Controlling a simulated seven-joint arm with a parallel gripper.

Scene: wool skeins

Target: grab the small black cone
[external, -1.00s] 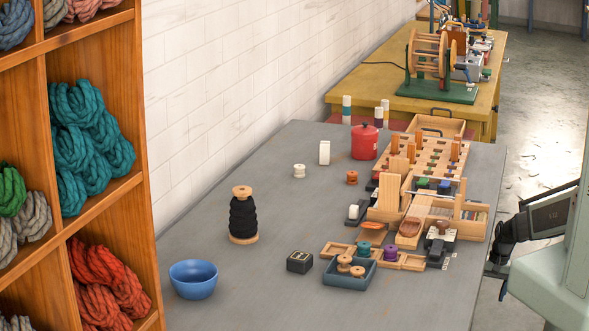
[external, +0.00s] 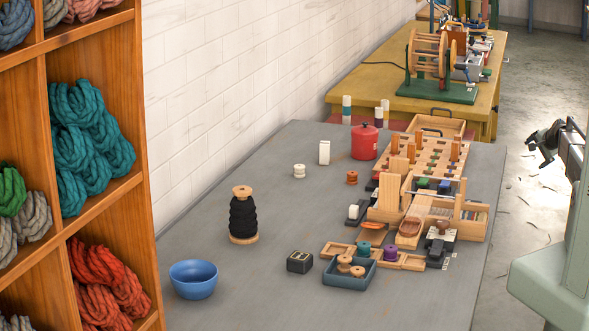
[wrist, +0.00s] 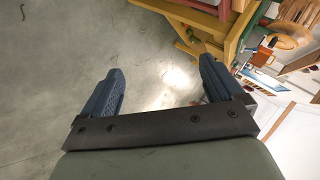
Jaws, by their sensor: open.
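A black cone-shaped spool of yarn (external: 243,217) with wooden ends stands upright on the left part of the grey table (external: 265,285). My gripper (external: 536,152) is off the table's right side, over the floor and far from the spool. In the wrist view my gripper (wrist: 160,88) has its two blue fingers wide apart with only floor between them. The black spool does not show in the wrist view.
A blue bowl (external: 193,279), a small black box (external: 299,262) and a blue-grey tray of spools (external: 349,273) stand near the spool. A wooden loom (external: 425,190) and red canister (external: 364,141) fill the right. Shelves of wool stand at left.

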